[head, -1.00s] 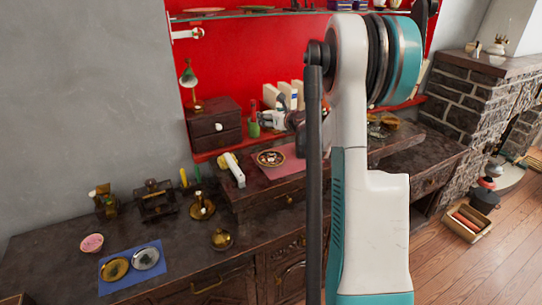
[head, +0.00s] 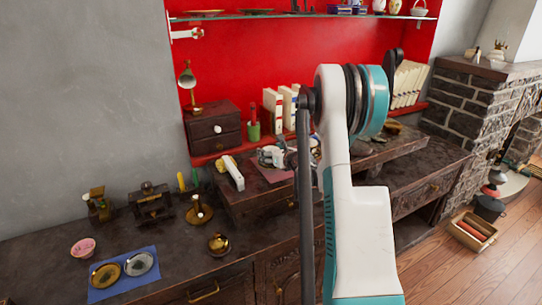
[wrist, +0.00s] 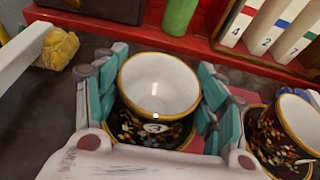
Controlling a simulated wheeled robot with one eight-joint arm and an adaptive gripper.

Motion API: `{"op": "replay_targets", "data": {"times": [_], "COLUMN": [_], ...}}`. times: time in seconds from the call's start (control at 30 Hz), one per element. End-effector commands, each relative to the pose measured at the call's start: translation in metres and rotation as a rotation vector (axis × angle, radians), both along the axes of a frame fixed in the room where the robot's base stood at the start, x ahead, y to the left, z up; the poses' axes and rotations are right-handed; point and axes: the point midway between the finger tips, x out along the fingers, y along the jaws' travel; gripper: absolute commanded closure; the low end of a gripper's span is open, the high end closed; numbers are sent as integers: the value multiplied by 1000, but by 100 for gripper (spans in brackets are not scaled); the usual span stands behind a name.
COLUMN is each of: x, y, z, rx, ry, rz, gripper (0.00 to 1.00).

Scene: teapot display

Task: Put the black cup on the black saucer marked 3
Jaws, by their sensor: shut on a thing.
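My gripper (wrist: 157,95) is shut on a black cup (wrist: 140,128) with coloured speckles, a gold rim and a white inside. The cup is upright between the teal finger pads and bears a pale round mark that looks like a 3. A dark, gold-rimmed saucer (wrist: 188,141) shows partly right under the cup; its mark is hidden, and I cannot tell whether the cup touches it. In the head view my gripper (head: 282,157) is low over the pink mat (head: 272,174), and the cup cannot be made out there.
A second black speckled cup (wrist: 282,133) stands on a saucer (wrist: 254,117) close on the right. A yellow lump (wrist: 58,48) and a white bar-like object (wrist: 22,55) lie left. A green holder (wrist: 180,16) and numbered books (wrist: 262,22) stand behind.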

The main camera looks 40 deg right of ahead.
Motion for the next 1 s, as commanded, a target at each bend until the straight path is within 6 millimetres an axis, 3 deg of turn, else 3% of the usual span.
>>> {"op": "replay_targets", "data": {"times": [0.33,0.37,0.43,0.87,1.0], "x": [0,0,0,-1,-17], "y": [0,0,0,0,3], "z": [-2,-2,-2,3,8], "rx": [0,0,0,0,0], "ry": [0,0,0,0,0], "rz": [0,0,0,0,-1], "gripper": [61,29,15,15,15]}}
